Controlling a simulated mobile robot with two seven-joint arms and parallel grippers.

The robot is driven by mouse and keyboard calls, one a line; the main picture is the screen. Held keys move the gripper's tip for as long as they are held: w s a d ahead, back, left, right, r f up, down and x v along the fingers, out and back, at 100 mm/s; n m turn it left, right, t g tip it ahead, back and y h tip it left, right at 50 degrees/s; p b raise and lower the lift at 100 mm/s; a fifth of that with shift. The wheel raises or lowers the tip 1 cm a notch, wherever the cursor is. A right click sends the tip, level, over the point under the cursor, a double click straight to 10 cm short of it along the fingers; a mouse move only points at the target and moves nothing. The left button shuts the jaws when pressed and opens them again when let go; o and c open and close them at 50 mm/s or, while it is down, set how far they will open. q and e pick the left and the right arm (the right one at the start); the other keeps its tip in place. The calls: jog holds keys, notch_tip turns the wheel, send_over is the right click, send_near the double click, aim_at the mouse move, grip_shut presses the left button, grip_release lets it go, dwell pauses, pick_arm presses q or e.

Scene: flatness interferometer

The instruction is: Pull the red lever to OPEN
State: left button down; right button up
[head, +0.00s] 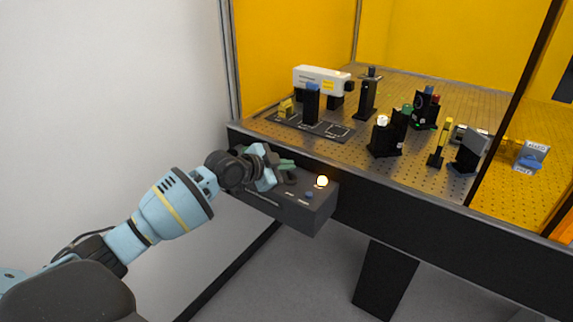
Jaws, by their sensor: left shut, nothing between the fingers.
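My left gripper (287,171) reaches in from the left, its fingers at the left part of the dark control box (301,213) on the front of the bench. The fingers are shut with nothing seen between them. I cannot make out a red lever; the gripper and wrist cover the left part of the box top, and it may be hidden there. Whether the fingers touch the box is unclear. A glowing round lamp (322,181) and a blue button (309,195) show on the box, right of the gripper. My right gripper is out of view.
Behind the box, an optical breadboard (350,153) carries a white laser unit (321,80) and several black mounts. Yellow panels (291,40) enclose it, with a dark post (517,105) at right. A white wall (110,90) stands left. Floor below the box looks clear.

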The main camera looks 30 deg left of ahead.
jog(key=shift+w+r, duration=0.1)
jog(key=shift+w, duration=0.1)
pick_arm(q)
jog(key=shift+r+p, duration=0.45)
jog(key=shift+r, duration=0.3)
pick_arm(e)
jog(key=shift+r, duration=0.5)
pick_arm(q)
jog(key=shift+r, duration=0.1)
